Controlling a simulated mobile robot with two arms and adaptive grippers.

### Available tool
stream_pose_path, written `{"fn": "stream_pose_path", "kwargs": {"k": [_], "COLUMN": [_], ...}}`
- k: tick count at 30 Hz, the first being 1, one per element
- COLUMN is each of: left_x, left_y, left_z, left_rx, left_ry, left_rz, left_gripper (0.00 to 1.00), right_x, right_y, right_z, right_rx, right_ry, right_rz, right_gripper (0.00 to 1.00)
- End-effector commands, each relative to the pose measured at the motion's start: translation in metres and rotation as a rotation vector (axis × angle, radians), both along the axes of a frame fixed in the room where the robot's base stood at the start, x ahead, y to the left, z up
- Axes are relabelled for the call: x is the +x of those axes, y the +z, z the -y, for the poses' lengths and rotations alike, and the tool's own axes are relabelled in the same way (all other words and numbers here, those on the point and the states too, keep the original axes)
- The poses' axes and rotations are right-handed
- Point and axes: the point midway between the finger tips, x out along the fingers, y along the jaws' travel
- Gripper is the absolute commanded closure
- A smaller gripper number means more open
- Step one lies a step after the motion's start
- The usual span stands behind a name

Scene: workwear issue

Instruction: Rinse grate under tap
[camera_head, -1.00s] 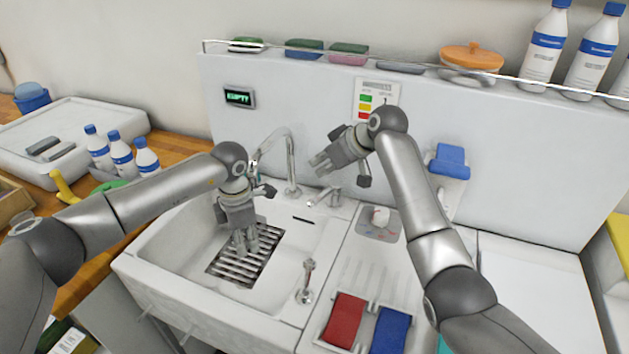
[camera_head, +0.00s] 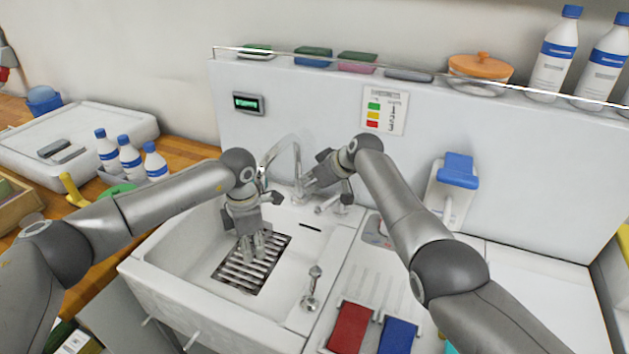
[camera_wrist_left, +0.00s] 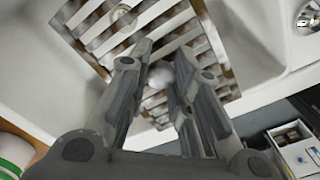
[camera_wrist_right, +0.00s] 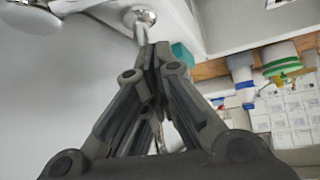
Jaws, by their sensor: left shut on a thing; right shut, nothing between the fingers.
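The dark slatted grate (camera_head: 239,276) lies in the white sink basin (camera_head: 190,262) and also shows in the left wrist view (camera_wrist_left: 150,30). My left gripper (camera_head: 259,250) points down at it, shut on the grate; the exact contact is partly hidden by the fingers. The curved chrome tap (camera_head: 284,150) stands at the back of the sink. My right gripper (camera_head: 307,186) is shut and empty beside the tap's upright. In the right wrist view, its fingertips (camera_wrist_right: 156,50) are close to a chrome fitting (camera_wrist_right: 142,17); I cannot tell whether they touch.
A small chrome fitting (camera_head: 312,285) stands at the sink's front right. A red block (camera_head: 350,328) and a blue block (camera_head: 394,336) are at the front right. Bottles (camera_head: 130,158) stand left of the sink. A display (camera_head: 247,103) hangs on the back panel.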

Motion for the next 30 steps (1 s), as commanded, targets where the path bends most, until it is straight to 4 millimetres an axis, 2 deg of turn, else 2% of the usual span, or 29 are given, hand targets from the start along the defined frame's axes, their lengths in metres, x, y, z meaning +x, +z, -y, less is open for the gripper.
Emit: {"fn": "stream_pose_path", "kwargs": {"k": [9,30], "left_x": [0.0,0.0], "left_y": [0.001,0.001], "left_z": [0.0,0.0], "left_rx": [0.0,0.0], "left_ry": [0.0,0.0], "left_rz": [0.001,0.001], "left_gripper": [1.0,1.0], "right_x": [0.003,-0.016], "right_y": [-0.009,-0.018], "right_z": [-0.007,0.017], "right_rx": [-0.004,-0.003], "right_ry": [0.0,-0.001], "right_rz": [-0.001,0.0], "right_gripper": [1.0,1.0]}}
